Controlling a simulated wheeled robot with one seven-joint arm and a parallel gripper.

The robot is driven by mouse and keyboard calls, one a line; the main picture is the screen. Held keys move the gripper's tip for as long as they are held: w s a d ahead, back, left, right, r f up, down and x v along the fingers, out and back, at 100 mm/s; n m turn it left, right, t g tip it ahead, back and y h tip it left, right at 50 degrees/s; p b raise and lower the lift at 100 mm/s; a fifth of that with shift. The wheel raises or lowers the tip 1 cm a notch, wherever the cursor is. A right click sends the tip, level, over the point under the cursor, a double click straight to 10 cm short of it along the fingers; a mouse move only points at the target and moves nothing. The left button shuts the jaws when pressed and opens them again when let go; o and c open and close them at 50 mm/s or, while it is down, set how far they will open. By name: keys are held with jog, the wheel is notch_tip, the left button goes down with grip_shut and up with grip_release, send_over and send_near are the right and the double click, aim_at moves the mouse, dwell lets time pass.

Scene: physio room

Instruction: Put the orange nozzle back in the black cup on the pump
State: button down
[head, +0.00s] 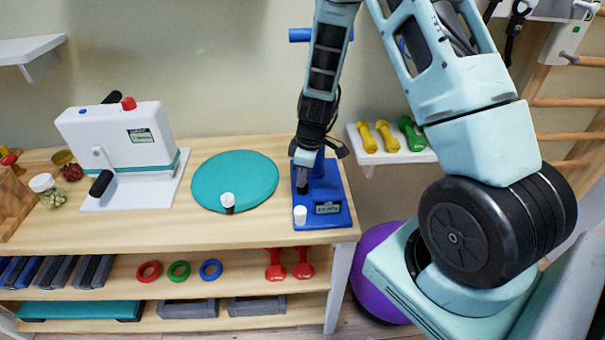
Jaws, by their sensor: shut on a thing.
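The blue pump (340,190) stands at the right end of the wooden table, with a flat base and a small display. Its blue upper part (300,35) shows behind my arm. My gripper (303,168) points down over the left part of the base. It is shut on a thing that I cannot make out. A dark shape (301,186), perhaps the black cup, is directly below the fingers; I cannot tell whether they touch. I can see no orange nozzle anywhere. A small white piece (300,215) is at the base's front left corner.
A teal disc (215,175) lies left of the pump, with a small white-and-dark piece (228,202) at its front. A white press-like machine (120,140) stands farther left. Yellow and green dumbbells (385,137) sit on a shelf to the right. Bare tabletop lies in front.

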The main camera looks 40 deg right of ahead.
jog(key=shift+f, duration=0.15)
jog(key=c, duration=1.1)
grip_release()
jog(key=shift+c, duration=0.2)
jog(key=shift+r+p, duration=2.4)
jog(key=shift+r, duration=1.2)
